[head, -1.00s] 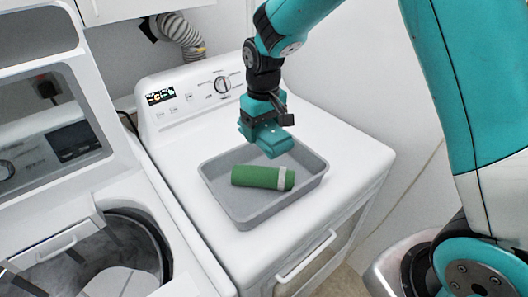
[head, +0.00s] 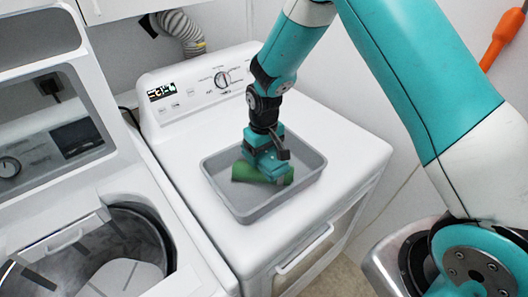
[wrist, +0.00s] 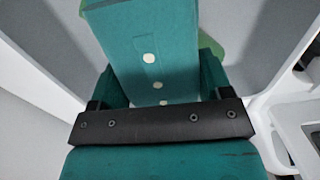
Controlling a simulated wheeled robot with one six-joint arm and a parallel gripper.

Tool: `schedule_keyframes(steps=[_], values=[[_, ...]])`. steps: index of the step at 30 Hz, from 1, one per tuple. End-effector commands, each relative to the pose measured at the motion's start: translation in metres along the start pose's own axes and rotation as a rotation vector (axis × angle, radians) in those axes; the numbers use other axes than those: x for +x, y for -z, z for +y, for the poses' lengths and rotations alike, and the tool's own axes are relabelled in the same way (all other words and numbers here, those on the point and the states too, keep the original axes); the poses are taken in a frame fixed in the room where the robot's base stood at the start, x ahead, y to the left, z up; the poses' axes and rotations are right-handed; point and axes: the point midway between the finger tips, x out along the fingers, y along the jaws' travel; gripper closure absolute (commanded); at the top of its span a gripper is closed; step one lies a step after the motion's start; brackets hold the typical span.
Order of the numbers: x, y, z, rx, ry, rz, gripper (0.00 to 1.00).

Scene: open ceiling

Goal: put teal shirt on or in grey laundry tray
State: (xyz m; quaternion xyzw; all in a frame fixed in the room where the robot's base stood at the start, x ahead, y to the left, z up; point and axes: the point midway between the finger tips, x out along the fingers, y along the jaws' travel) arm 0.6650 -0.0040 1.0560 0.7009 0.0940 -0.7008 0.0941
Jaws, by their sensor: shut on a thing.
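My gripper (head: 265,145) is shut on the teal shirt (head: 270,166), a folded teal bundle. In the wrist view, the shirt (wrist: 150,50) fills the middle and shows a row of pale buttons. The grey laundry tray (head: 241,211) sits on top of the white machine. The shirt is low over the tray, inside its outline, over a green roll (head: 243,173). I cannot tell whether the shirt touches the roll. The gripper and shirt hide part of the roll.
The green roll lies in the tray, with bare tray floor in front of it. The white machine (head: 185,130) has a raised control panel at the back. An open washer with a drum (head: 115,245) stands to the left. A wall is close on the right.

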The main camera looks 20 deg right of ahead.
Motion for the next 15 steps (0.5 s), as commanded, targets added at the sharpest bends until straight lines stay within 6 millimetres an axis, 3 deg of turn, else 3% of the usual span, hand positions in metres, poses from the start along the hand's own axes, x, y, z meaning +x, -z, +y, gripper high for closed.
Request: schedule_keyframes(steps=[8, 9, 11, 15], values=[[0.0099, 0.0002, 0.0000, 0.000, 0.000, 0.000, 0.58], [0.0085, 0.0000, 0.0000, 0.000, 0.000, 0.000, 0.19], [0.0083, 0.0000, 0.0000, 0.000, 0.000, 0.000, 0.05], [0.0082, 0.0000, 0.0000, 0.000, 0.000, 0.000, 0.03]])
